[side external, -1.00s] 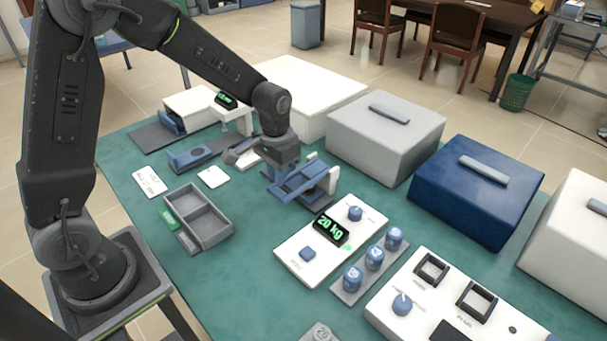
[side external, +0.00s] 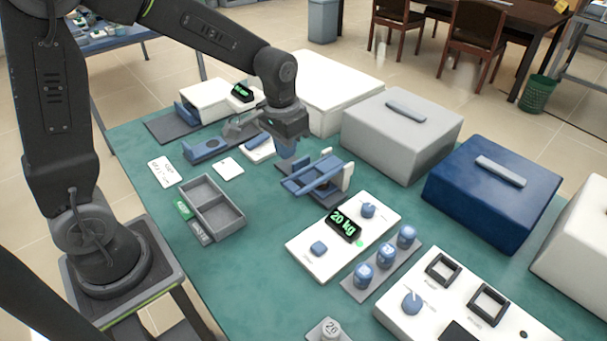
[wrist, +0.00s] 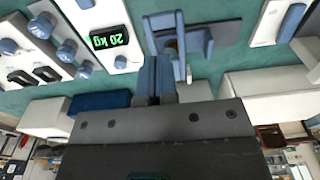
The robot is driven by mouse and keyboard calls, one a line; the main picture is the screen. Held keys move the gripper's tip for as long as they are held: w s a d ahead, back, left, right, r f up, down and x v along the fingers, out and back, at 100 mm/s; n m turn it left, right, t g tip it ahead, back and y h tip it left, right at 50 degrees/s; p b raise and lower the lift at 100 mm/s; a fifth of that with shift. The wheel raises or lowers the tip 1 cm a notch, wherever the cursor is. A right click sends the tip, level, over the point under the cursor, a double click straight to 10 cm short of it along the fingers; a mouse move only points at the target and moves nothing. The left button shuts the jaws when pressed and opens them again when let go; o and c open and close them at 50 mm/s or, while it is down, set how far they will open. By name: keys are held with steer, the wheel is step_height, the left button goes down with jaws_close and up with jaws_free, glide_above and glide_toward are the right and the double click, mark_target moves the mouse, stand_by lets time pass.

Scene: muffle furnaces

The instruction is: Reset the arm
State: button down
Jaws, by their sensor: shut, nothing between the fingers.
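My gripper (side external: 287,153) hangs above the green table at the end of my dark arm. Its blue fingers are together and empty, just behind and left of a blue slide-like fixture (side external: 315,178) with a pale end post. In the wrist view the shut fingers (wrist: 153,75) point toward the table, beside the same blue fixture (wrist: 180,40). They look apart from the fixture, but the exact gap is hard to tell.
A white panel reading 20 kg (side external: 343,235) stands in front. Blue knobbed weights (side external: 385,257) sit to its right. Grey (side external: 402,135) and blue (side external: 492,192) furnace boxes stand to the right. Open table lies between tray and panel.

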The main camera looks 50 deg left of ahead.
steer(key=s+r+t, duration=0.2)
steer(key=s+r, duration=0.3)
steer(key=s, duration=0.3)
steer(key=s+d+r+t, duration=0.1)
steer(key=s+r+t, duration=0.1)
steer(key=s+r, duration=0.3)
steer(key=s, duration=0.4)
steer(key=shift+d+r+t, duration=0.3)
steer(key=shift+r+t, duration=0.1)
